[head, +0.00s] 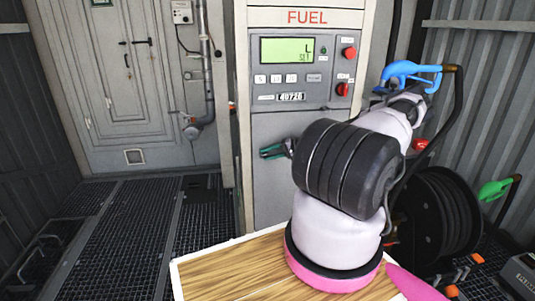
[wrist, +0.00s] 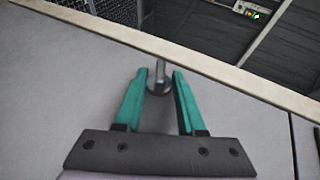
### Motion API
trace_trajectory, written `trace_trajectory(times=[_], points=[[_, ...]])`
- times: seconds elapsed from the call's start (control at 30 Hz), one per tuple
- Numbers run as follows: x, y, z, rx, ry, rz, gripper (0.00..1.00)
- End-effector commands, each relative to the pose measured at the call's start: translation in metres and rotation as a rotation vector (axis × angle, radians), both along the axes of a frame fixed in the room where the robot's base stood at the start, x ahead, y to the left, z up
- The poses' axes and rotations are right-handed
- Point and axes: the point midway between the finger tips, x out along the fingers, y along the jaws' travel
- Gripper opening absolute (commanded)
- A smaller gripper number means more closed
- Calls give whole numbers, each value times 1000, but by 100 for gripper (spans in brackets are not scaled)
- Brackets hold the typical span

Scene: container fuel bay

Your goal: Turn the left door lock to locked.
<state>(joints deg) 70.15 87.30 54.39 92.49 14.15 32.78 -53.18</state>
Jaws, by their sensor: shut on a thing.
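The left door lock (wrist: 158,87) is a small metal stem with a round base on a grey panel, seen in the wrist view. My gripper (wrist: 161,74), with teal fingers, is shut on it, one finger on each side of the stem. In the head view my gripper (head: 266,152) is at the lower front of the grey fuel pump cabinet (head: 275,200), below the display. The lock cannot be made out there. Whether it stands at locked or unlocked cannot be told.
The pump's display panel (head: 290,70) has a red knob (head: 342,89) and buttons. A blue nozzle (head: 408,73) and a black hose reel (head: 440,215) are to the right, with a green nozzle (head: 494,189) beyond. Open grating floor (head: 120,230) lies left.

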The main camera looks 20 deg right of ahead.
Motion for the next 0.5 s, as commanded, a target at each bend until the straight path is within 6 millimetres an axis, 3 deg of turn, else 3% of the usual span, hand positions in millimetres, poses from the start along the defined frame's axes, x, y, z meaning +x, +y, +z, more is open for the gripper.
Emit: trace_trajectory(times=[0.5], points=[[2,0,-4,349,-102,-1,0]])
